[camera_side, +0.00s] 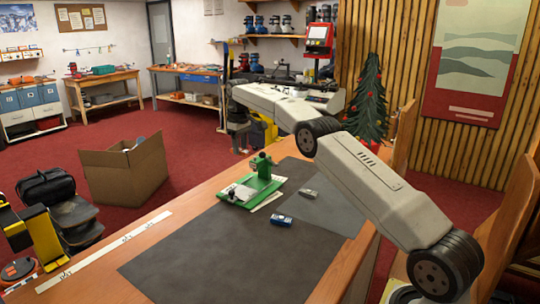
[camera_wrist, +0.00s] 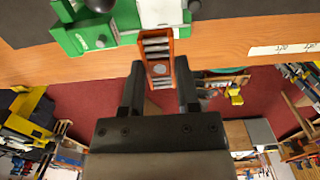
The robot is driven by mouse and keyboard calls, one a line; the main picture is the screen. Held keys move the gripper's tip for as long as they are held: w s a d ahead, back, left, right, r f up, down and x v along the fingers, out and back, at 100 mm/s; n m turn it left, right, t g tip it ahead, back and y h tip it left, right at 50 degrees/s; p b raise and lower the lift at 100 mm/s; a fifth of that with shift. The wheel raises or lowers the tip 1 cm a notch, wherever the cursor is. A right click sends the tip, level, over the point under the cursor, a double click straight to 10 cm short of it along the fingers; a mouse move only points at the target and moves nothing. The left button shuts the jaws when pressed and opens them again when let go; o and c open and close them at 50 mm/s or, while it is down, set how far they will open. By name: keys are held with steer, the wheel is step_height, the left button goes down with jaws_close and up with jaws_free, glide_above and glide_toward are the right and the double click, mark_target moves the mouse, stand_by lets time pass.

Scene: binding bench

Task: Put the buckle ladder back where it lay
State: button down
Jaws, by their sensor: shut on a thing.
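The buckle ladder (camera_wrist: 158,46) is an orange strip with several grey rungs. In the wrist view it stands between the two black fingers of my gripper (camera_wrist: 159,68), which is shut on it. Its far end shows beside a green jig (camera_wrist: 98,36); I cannot tell whether they touch. In the side view the green jig (camera_side: 262,182), with a white piece on it, stands at the back of the bench. My wrist is beyond the bench's far-left edge there, and I cannot make out the ladder.
A dark mat (camera_side: 215,257) covers much of the wooden bench. A marked white strip (camera_side: 105,249) lies along the left edge. A cardboard box (camera_side: 124,174) stands on the red floor.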

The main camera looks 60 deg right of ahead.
steer(key=shift+s+r, duration=0.1)
steer(key=shift+r, duration=1.1)
steer(key=shift+s+d+r, duration=0.6)
steer(key=shift+s, duration=0.1)
steer(key=s+d+r, duration=0.2)
steer(key=s, duration=1.1)
steer(key=s+a+f, duration=0.2)
steer(key=s+a, duration=0.1)
steer(key=s, duration=0.5)
steer(key=s+a+f, duration=0.1)
steer(key=s+a, duration=0.1)
steer(key=s, duration=0.6)
steer(key=w+d+f, duration=0.2)
steer(key=w+f, duration=0.2)
steer(key=w+d+f, duration=0.2)
steer(key=w+f, duration=0.2)
steer(key=f, duration=0.1)
steer(key=w+d+f, duration=0.1)
steer(key=w+f, duration=0.3)
steer(key=shift+d+f, duration=0.4)
steer(key=shift+w+d+f, duration=0.2)
steer(key=shift+w+f, duration=0.1)
steer(key=shift+f, duration=0.15)
